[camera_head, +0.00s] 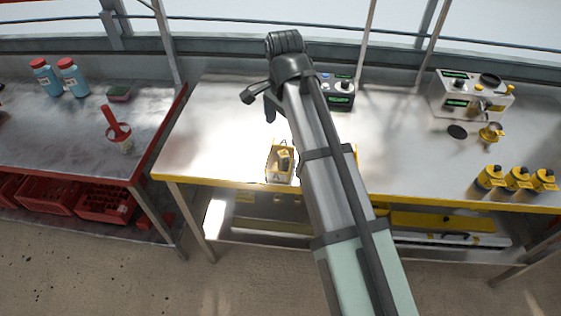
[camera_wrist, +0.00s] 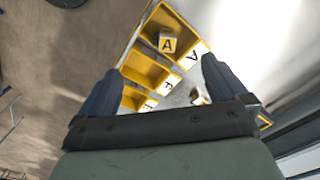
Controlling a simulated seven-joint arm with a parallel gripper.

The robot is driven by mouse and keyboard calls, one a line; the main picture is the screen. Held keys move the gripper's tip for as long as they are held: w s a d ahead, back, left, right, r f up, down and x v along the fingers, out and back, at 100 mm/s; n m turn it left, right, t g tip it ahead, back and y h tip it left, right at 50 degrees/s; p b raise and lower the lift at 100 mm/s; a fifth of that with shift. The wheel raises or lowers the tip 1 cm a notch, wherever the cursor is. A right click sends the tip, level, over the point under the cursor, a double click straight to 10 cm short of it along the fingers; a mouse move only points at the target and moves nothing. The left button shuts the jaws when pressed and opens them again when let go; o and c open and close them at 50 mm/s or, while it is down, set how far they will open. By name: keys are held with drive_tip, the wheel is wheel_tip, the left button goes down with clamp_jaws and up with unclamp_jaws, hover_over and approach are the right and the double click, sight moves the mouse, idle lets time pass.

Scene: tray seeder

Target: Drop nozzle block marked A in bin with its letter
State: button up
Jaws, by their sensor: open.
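The nozzle block marked A (camera_wrist: 167,42) lies inside the yellow bin labelled A (camera_wrist: 148,37) in the wrist view, its letter facing up. In the head view a block (camera_head: 284,157) shows inside a yellow bin (camera_head: 270,163) at the table's front edge. My gripper (camera_wrist: 159,68) is open, its fingers apart with nothing between them. In the head view my gripper (camera_head: 259,102) hangs over the table, behind that bin and apart from the block. The other bins are mostly hidden by my arm in the head view.
Beside bin A is a bin labelled F (camera_wrist: 146,70), then another bin (camera_wrist: 134,98) partly covered by my gripper. A small pale lettered piece (camera_wrist: 200,97) shows near the right finger. Yellow bottles (camera_head: 517,178) and a control box (camera_head: 470,97) stand at the right. The table's left part is clear.

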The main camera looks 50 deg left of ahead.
wheel_tip(320, 180, up, 8)
idle(0.4)
idle(0.5)
